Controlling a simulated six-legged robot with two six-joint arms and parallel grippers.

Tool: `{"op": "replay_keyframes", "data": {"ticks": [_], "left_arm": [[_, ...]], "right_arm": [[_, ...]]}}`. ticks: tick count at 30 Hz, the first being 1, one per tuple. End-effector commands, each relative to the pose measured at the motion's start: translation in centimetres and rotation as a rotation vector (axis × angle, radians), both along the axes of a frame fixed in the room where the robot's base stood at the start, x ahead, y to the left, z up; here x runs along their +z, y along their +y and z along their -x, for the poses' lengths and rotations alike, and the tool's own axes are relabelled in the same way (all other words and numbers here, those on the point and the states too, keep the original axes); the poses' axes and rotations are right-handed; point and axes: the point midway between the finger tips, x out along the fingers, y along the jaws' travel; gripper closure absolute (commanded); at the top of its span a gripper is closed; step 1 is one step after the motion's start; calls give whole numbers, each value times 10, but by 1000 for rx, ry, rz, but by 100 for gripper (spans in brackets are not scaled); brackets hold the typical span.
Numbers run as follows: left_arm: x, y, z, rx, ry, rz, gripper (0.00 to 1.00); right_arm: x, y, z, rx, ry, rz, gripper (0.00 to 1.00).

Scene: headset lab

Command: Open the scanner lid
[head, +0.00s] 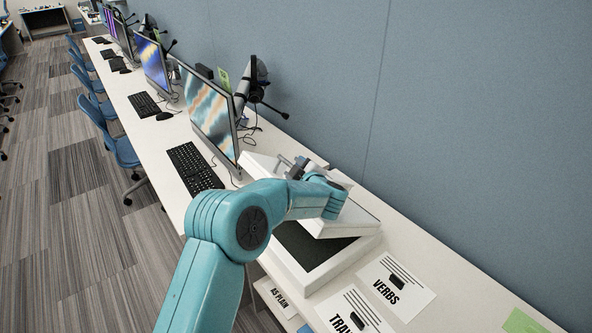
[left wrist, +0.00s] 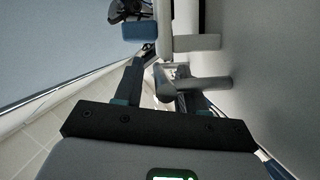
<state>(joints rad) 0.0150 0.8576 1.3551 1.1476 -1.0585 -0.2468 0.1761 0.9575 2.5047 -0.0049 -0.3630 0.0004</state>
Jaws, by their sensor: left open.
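The scanner (head: 338,262) is a white flatbed on the long desk. Its white lid (head: 358,218) is tilted up, standing partly open, and dark glass (head: 305,246) shows under it. My left gripper (head: 296,168) is at the lid's far end, partly hidden by my own wrist. In the left wrist view the left gripper (left wrist: 157,88) is open, with a pale grey bar (left wrist: 205,85), seemingly the lid's handle, reaching in at its fingers. I cannot tell whether the fingers touch it. A broad grey surface, seemingly the lid (left wrist: 255,65), fills the right side. My right gripper is not in view.
A monitor (head: 208,108) and keyboard (head: 193,168) stand just beyond the scanner. A headset on a stand (head: 254,80) is by the blue wall. Printed cards (head: 396,286) lie on the desk on the near side. Blue chairs (head: 108,125) line the desk's left side.

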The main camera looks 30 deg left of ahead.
Motion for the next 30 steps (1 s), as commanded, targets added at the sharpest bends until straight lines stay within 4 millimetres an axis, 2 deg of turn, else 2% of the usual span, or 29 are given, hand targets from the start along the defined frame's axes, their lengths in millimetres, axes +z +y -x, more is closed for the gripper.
{"op": "replay_keyframes", "data": {"ticks": [4, 8, 21, 25, 30], "left_arm": [[1, -4, 2, 1, 0, -1, 60], [6, -20, 13, -3, -2, -1, 60], [37, -103, 79, -3, -1, 0, 60], [43, -117, 90, -2, -1, 0, 60], [46, -124, 96, -1, -1, 0, 60]], "right_arm": [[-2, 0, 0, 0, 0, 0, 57], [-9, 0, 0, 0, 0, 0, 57], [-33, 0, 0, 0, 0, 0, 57], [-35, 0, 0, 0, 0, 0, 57], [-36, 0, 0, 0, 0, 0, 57]]}}
